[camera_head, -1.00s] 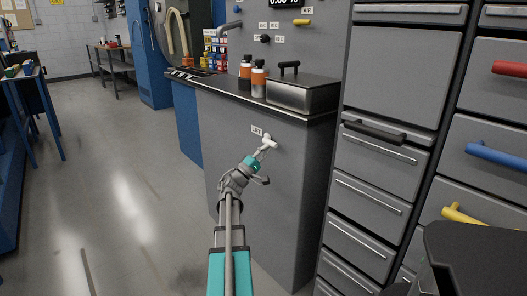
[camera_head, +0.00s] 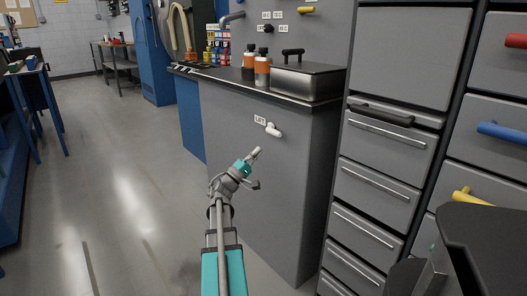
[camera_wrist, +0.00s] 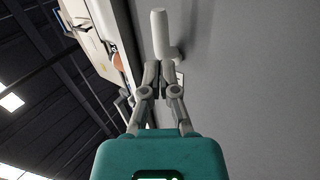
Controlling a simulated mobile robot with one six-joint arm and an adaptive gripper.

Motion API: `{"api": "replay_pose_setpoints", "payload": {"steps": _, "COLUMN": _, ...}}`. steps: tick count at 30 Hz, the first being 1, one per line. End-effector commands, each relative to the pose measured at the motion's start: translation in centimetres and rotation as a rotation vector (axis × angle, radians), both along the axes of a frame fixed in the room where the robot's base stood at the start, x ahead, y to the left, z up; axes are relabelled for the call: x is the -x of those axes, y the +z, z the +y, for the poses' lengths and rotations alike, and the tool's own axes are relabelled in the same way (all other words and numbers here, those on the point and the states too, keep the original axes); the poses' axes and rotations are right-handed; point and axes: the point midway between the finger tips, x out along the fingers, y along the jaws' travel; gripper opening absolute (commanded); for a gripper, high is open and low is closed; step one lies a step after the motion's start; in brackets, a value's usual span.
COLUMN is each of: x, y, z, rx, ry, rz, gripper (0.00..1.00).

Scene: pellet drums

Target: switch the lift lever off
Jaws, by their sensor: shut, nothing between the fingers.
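The lift lever is a small white handle (camera_head: 273,130) on the grey front panel of the counter, just right of a "LIFT" label (camera_head: 260,119). In the head view it slants down to the right. In the wrist view the white lever (camera_wrist: 160,36) stands beyond the fingertips, with its short stem on the right. My gripper (camera_head: 256,153) is shut and empty, below and left of the lever. A small gap shows between them in the head view. In the wrist view the closed fingertips (camera_wrist: 160,68) lie close to the lever; contact cannot be told.
Grey drawers (camera_head: 382,165) with bar handles are to the right. The floor (camera_head: 130,200) on the left is clear.

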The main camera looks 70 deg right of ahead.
Motion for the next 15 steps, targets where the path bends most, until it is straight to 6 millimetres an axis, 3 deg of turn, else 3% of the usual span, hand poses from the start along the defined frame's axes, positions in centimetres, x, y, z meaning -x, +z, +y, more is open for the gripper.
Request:
{"api": "replay_pose_setpoints", "payload": {"steps": 6, "x": -1.5, "y": -2.3, "z": 2.5, "rx": 0.0, "ry": 0.003, "rz": 0.0, "gripper": 0.0}}
{"api": "replay_pose_setpoints", "payload": {"steps": 15, "x": -2.9, "y": -3.7, "z": 4.5, "rx": 0.0, "ry": 0.002, "rz": 0.0, "gripper": 0.0}}
